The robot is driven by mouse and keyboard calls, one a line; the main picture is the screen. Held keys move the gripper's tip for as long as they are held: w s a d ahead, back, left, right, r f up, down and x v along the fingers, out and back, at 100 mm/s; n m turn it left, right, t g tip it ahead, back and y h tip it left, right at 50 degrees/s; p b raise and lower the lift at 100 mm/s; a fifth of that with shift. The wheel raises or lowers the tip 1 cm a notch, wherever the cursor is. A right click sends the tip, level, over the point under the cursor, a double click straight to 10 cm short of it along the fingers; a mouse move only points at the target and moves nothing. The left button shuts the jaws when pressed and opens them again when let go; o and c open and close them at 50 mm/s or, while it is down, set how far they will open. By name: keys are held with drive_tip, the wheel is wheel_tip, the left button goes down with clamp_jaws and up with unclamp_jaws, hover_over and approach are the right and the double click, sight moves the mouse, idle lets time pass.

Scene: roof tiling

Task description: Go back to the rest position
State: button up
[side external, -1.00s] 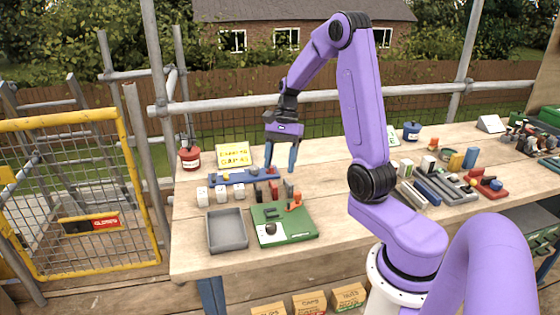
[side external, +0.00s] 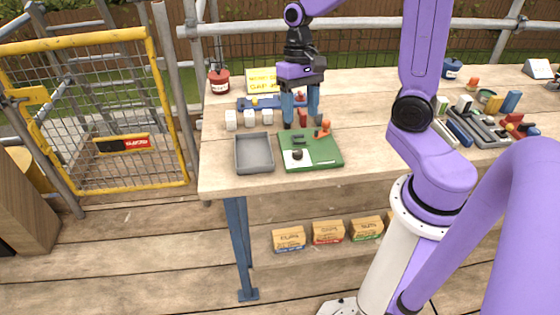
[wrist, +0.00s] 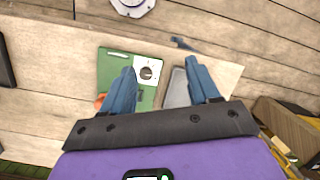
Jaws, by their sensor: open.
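My gripper (side external: 300,118) hangs in the air with its two blue fingers pointing down and apart, nothing between them. In the side view it shows behind the green board (side external: 325,152) and covers part of the blue rack (side external: 248,104). In the wrist view, the open fingers of my gripper (wrist: 160,68) show above the bench. The green board (wrist: 115,65) lies partly behind the left finger, and the grey tray (wrist: 177,92) lies between the fingers, close to the right one.
White blocks (side external: 231,120) stand in a row behind the grey tray (side external: 253,168). A yellow card (side external: 260,80) and a red pot (side external: 219,81) stand at the back left. Several coloured parts and a grey rack (side external: 485,128) crowd the right. The bench's middle (side external: 365,110) is bare.

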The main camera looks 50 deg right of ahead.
drive_tip(key=s+a+n+t, duration=0.1)
drive_tip(key=s+a+n, duration=0.2)
drive_tip(key=s+n, duration=0.5)
drive_tip(key=s+a+r+n+t+h, duration=0.1)
drive_tip(key=s+a+n, duration=0.2)
drive_tip(key=s+n, duration=0.5)
drive_tip(key=shift+s+a+n, duration=0.4)
